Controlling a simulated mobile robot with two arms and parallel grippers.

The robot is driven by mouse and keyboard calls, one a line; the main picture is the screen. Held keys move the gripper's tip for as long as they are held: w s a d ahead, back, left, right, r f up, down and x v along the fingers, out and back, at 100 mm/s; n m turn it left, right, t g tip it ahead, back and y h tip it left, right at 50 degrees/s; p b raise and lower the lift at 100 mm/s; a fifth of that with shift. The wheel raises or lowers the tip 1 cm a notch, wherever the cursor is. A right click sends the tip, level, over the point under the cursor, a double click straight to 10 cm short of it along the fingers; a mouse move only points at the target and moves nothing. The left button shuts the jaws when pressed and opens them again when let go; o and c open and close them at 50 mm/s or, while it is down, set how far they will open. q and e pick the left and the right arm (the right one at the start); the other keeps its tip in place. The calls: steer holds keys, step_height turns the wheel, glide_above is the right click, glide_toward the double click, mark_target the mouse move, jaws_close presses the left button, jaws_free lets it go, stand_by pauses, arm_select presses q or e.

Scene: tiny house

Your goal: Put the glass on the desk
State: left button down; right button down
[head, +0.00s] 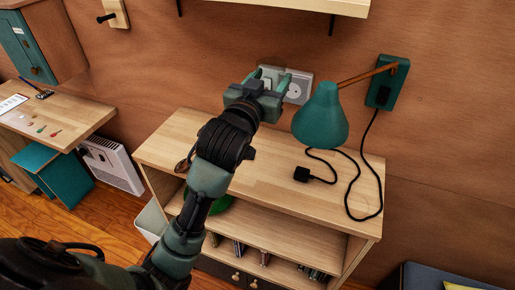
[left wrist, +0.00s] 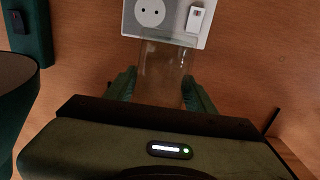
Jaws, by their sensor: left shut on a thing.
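My left gripper (head: 270,84) is raised over the back of the wooden shelf unit, in front of the wall outlet. In the left wrist view, its two green fingers (left wrist: 160,92) are shut on a clear glass (left wrist: 162,66). The glass is see-through and faint, with the wall and outlet showing through it. In the head view the glass is hard to make out. A light wooden desk (head: 88,107) stands at the far left with a paper and small items on it. My right gripper is not in view.
The shelf unit (head: 262,178) has a mostly bare top. A teal lamp (head: 321,118) hangs from a wall mount (head: 387,82) right of the gripper; its black cord and plug (head: 301,174) lie on top. A teal cabinet (head: 28,47) hangs above the desk. A white heater (head: 112,164) stands between.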

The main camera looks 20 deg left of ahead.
arm_select(q)
step_height(320, 180, down, 20)
steer(key=shift+r, duration=0.2)
steer(key=shift+s+b, duration=0.1)
steer(key=shift+b, duration=0.2)
steer(key=c, duration=0.9)
jaws_free()
steer(key=shift+f, duration=0.2)
steer(key=shift+c, duration=0.2)
steer(key=o, duration=0.4)
steer(key=shift+r, duration=0.15)
